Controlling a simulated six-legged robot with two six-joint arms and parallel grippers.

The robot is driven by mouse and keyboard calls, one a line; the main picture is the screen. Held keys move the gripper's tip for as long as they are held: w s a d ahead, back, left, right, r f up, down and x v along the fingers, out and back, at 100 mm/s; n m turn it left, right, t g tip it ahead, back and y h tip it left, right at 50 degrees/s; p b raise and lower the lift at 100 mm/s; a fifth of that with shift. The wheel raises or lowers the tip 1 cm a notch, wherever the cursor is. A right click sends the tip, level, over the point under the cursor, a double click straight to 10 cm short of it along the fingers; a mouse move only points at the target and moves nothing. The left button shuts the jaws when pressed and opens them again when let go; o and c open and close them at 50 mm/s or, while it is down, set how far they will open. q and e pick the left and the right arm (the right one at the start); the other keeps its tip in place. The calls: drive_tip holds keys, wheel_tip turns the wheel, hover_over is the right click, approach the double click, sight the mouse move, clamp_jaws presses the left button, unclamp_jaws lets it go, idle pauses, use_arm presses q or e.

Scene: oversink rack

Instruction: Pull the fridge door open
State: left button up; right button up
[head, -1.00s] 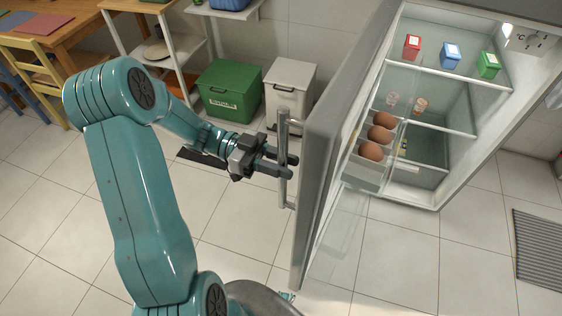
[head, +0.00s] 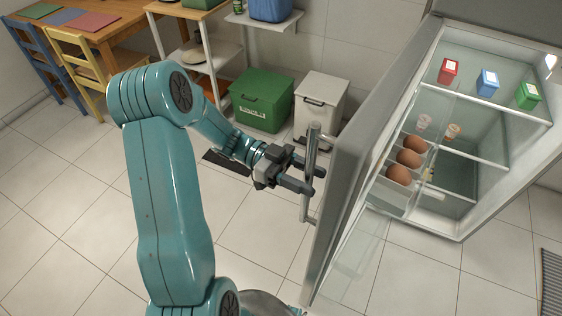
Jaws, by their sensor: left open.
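The grey fridge door (head: 345,175) stands wide open on the left of the fridge (head: 455,225), its shelved inside in full view. A vertical metal bar handle (head: 311,146) is on the door's outer side. My left gripper (head: 316,182) is open at the middle of this handle, its two fingers overlapping the bar in the picture. I cannot tell whether the fingers touch it. Part of the bar is hidden behind the fingers. My right gripper is not in view.
Brown eggs (head: 408,158) sit in the door rack. Red (head: 449,71), blue (head: 487,82) and green (head: 529,95) cartons stand on the top shelf. A green bin (head: 262,100) and a white bin (head: 319,100) stand behind the door. The tiled floor at left is clear.

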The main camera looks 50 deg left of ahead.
use_arm(q)
drive_tip(key=b+v, duration=0.1)
drive_tip(key=v, duration=1.5)
drive_tip(key=shift+s, duration=0.15)
drive_tip(key=shift+a, duration=0.15)
